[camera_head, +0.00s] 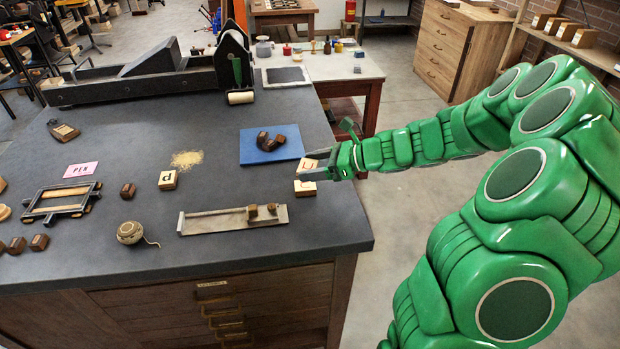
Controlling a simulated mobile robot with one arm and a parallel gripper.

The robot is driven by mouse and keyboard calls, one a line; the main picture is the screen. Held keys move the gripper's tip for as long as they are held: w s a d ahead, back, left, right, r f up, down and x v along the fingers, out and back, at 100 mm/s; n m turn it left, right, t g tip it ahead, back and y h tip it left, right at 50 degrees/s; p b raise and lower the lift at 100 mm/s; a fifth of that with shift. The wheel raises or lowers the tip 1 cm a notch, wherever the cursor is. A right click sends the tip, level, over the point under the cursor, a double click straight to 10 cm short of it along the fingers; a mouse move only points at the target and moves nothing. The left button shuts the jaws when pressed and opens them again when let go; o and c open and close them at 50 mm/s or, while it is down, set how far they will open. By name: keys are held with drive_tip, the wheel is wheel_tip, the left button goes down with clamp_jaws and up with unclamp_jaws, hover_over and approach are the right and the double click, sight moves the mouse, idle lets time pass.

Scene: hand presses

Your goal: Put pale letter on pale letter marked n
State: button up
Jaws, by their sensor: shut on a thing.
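My gripper (322,170) is at the right side of the dark table, shut on a pale letter (309,164) with a reddish mark on its top. A second pale letter (305,188) shows just below it in the picture, partly hidden by the gripper's dark finger. Its mark is too small to read surely. I cannot tell whether the two blocks touch or how high the held one is. Another pale letter (168,179), marked d, stands apart on the table to the left.
A blue mat (256,155) with several dark letters lies left of the gripper. A metal tray (208,224) with small dark blocks lies nearer the front. A twine ball (130,232), pink card (80,170) and frame are further left; a press (150,80) stands behind.

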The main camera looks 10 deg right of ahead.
hover_over(310, 185)
drive_tip(key=shift+s+f, duration=0.15)
drive_tip(key=shift+f, duration=0.95)
drive_tip(key=shift+s+f, duration=0.1)
drive_tip(key=shift+f, duration=0.95)
drive_tip(key=shift+w+f, duration=0.15)
drive_tip(key=shift+f, duration=1.55)
drive_tip(key=o, duration=1)
drive_tip(key=shift+f, duration=0.1)
